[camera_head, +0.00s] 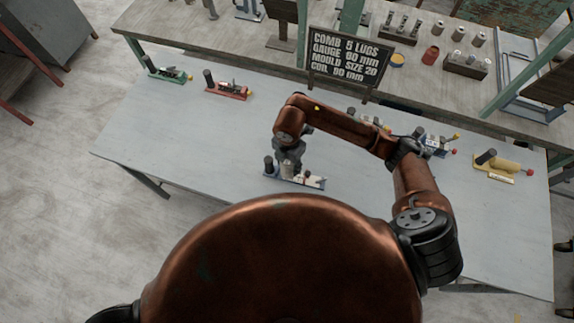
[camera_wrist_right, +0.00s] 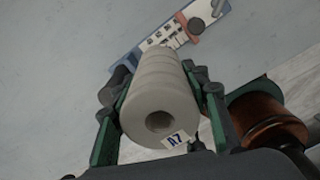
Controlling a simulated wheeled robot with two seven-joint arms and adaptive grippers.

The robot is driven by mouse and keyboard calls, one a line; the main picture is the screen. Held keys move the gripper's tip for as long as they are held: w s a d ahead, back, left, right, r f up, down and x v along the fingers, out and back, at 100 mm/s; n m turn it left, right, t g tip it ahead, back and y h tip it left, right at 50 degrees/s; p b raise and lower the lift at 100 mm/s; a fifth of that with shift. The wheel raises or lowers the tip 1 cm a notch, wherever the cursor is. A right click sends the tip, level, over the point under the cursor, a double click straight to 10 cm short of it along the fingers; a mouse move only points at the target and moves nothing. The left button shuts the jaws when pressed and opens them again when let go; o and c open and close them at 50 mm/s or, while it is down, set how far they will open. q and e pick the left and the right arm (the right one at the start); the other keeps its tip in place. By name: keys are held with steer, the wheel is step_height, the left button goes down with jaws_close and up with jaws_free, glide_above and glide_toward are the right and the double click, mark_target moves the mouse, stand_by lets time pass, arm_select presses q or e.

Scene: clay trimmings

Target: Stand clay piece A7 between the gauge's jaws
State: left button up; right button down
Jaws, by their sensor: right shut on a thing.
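Clay piece A7 (camera_wrist_right: 158,95) is a pale grey ribbed cylinder with a hole in its end and a tag reading A7. My right gripper (camera_wrist_right: 160,110) is shut on it, with green fingers on both sides. In the head view the right gripper (camera_head: 289,157) is low over the blue-based gauge (camera_head: 311,182). In the wrist view the gauge (camera_wrist_right: 152,42) lies beyond the clay, with a pale scale and a red part. The clay partly covers it, so I cannot tell whether the clay touches the base or stands between the jaws. My left gripper is out of view.
Similar devices stand on the table: green (camera_head: 168,75), red (camera_head: 228,91), blue (camera_head: 434,145) and yellow (camera_head: 500,165). A black sign (camera_head: 345,58) stands at the back edge, before a cluttered bench (camera_head: 240,42). The left part of the table (camera_head: 165,125) is clear.

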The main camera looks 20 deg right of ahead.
mark_target(288, 165)
steer(key=shift+w+f, duration=0.8)
steer(key=shift+f, duration=0.25)
steer(key=shift+f+p, duration=0.4)
steer(key=shift+f, duration=1)
steer(key=shift+f, duration=0.15)
steer(key=c, duration=1.1)
jaws_free()
step_height(288, 165, up, 12)
steer(key=shift+r+b, duration=0.15)
steer(key=shift+b, duration=0.5)
